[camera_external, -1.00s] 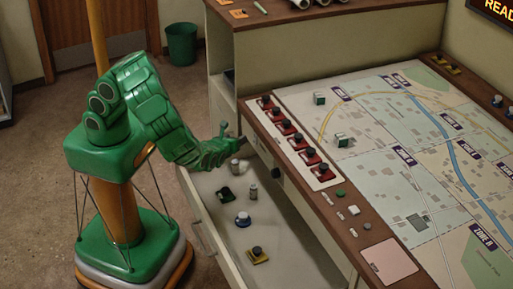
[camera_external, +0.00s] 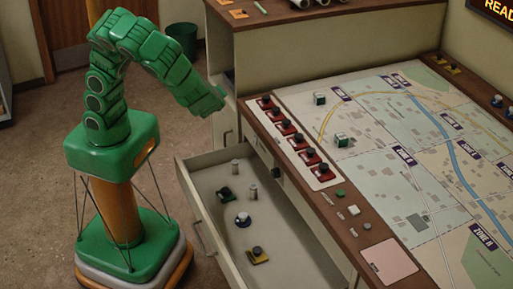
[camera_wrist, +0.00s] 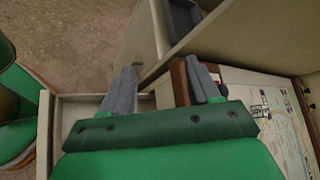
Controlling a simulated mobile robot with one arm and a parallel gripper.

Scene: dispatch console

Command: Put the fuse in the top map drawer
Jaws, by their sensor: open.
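The open map drawer (camera_external: 291,244) extends from under the console. Two small grey cylinders, either of which could be the fuse, stand upright inside: one near its back-left end (camera_external: 235,166), one a little nearer the camera (camera_external: 253,191). I cannot tell which is the fuse. My gripper (camera_external: 222,108) is raised above the drawer's far end, beside the cabinet and apart from both cylinders. In the wrist view its two grey fingers (camera_wrist: 163,92) are spread with nothing between them. A drawer corner (camera_wrist: 73,102) shows behind the left finger.
The map console (camera_external: 400,130) with red switches lies right. A cabinet (camera_external: 285,55) stands behind, close to my gripper. Bare floor lies left.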

